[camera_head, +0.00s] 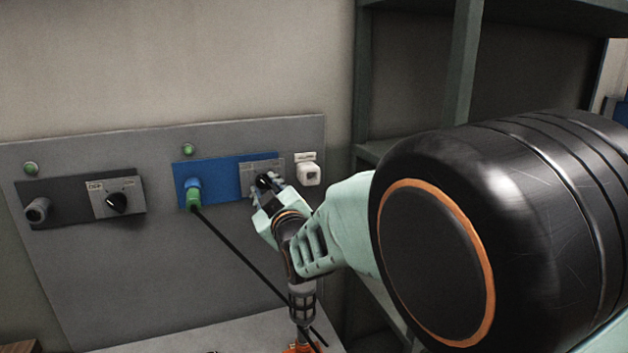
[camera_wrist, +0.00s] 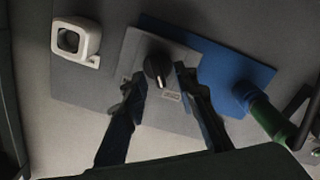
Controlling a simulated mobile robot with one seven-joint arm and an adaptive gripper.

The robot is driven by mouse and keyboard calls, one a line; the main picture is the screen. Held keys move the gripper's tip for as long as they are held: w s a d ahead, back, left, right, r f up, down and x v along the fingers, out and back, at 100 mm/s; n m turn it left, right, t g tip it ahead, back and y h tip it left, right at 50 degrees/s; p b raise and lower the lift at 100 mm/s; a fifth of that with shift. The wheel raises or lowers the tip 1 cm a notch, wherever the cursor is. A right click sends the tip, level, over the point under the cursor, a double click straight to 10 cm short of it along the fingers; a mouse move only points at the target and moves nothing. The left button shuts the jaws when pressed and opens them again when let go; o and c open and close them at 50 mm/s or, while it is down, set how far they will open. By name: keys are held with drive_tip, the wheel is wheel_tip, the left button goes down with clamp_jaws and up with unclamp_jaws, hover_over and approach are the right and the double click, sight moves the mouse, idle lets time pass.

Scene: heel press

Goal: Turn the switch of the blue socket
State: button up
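The blue socket (camera_head: 193,184) sits on a blue plate (camera_head: 224,166) on the grey panel, with a green plug (camera_head: 194,199) and black cable in it. Its switch is a black knob on a grey plate (camera_head: 248,178) at the right part of the blue plate. In the wrist view the black knob (camera_wrist: 157,68) lies between the fingertips of my gripper (camera_wrist: 158,82). The fingers are apart, one on each side of the knob, with the right finger very near it. I cannot tell whether they touch it. In the head view my gripper (camera_head: 268,192) partly hides the knob.
A second grey socket (camera_head: 38,210) with its own black knob (camera_head: 117,202) is at the panel's left. A white box (camera_head: 308,172) is mounted just right of the switch, close to my gripper. Green lamps (camera_head: 187,149) sit above the sockets. The black cable (camera_head: 250,261) hangs below.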

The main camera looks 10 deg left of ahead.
drive_tip(key=shift+x, duration=0.9)
drive_tip(key=shift+d, duration=0.1)
clamp_jaws()
